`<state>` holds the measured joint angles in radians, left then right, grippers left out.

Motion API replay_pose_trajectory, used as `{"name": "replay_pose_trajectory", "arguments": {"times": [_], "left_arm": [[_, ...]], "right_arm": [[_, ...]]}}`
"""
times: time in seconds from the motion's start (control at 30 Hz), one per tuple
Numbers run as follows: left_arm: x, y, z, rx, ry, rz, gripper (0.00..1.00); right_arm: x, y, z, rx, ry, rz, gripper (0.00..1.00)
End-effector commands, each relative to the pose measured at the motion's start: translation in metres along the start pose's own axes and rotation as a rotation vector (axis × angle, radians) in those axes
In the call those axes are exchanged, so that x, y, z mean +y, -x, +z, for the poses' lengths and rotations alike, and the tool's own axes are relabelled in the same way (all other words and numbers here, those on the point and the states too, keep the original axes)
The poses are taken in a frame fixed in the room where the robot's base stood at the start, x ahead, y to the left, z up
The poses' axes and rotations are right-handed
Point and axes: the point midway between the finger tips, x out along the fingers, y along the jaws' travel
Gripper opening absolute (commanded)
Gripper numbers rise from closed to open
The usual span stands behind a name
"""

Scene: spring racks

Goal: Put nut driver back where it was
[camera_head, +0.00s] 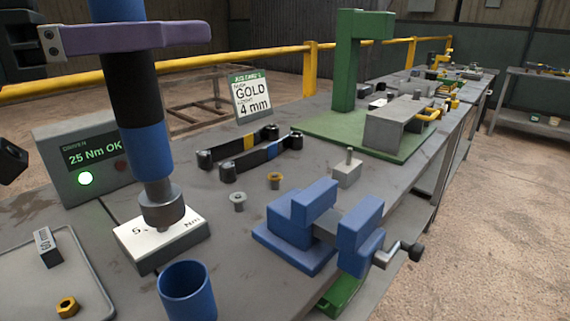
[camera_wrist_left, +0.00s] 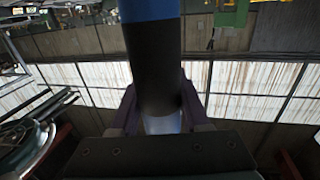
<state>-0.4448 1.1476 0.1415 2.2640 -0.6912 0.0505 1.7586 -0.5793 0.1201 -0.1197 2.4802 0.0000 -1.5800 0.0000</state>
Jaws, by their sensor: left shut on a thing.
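A thick black and blue driver (camera_head: 137,90) with a grey metal socket (camera_head: 162,205) at its lower end stands upright in the head view; I take it as the nut driver. My left gripper (camera_head: 125,38), with purple fingers, is shut around its upper part. The left wrist view shows the fingers (camera_wrist_left: 158,112) on both sides of the black shaft (camera_wrist_left: 155,70). The socket is at or just above a white-topped block (camera_head: 160,243) marked in Nm; I cannot tell whether they touch. An open blue cup (camera_head: 187,292) stands in front. My right gripper is not in view.
A display (camera_head: 85,165) reads 25 Nm OK with a green light. A tray (camera_head: 90,270) holds a gold nut (camera_head: 67,306) and a grey block (camera_head: 47,247). A blue vise (camera_head: 310,225), two black tools, small fasteners, a GOLD 4 mm sign (camera_head: 251,98) and a green press (camera_head: 347,65) stand right.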

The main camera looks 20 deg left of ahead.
Motion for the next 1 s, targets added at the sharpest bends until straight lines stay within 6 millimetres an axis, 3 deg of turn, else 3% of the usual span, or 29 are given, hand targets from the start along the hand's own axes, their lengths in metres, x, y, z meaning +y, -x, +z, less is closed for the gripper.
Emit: {"name": "replay_pose_trajectory", "arguments": {"times": [0.1,0.4,0.73,1.0], "left_arm": [[-0.001,-0.001,0.038,0.007,0.005,-0.004,0.0],[-0.001,-0.002,0.115,0.006,0.003,-0.003,0.0],[0.0,-0.002,0.141,0.005,0.0,0.001,0.0],[0.0,-0.002,0.174,0.004,0.001,0.001,0.0]], "right_arm": [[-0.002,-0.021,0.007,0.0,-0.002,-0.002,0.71],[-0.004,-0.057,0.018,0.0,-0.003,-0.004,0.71],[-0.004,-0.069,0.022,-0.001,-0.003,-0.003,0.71],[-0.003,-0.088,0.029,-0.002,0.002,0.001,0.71]]}}
